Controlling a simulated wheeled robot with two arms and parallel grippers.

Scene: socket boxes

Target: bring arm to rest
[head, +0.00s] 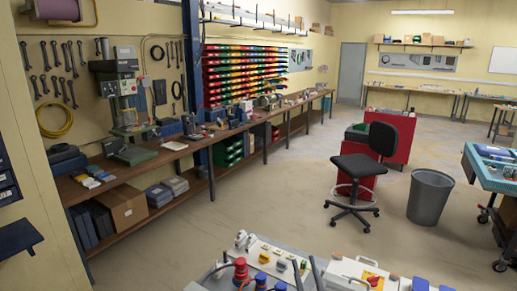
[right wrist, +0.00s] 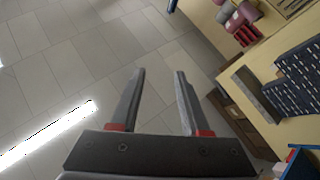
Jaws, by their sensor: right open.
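My right gripper (head: 305,262) shows at the bottom of the head view as two dark fingers in front of the near table's socket boxes. In the right wrist view the gripper (right wrist: 159,72) is open, its two dark fingers apart with nothing between them. Its fingers point up, with pale grey ceiling tiles and a bright light strip behind them. My left gripper is not in the head view.
Near the bottom are red and blue sockets (head: 240,270) and a white box (head: 345,270). A long workbench (head: 190,150) runs along the left wall. A black chair (head: 365,165) and a grey bin (head: 429,198) stand on the floor. Floor between bench and chair is clear.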

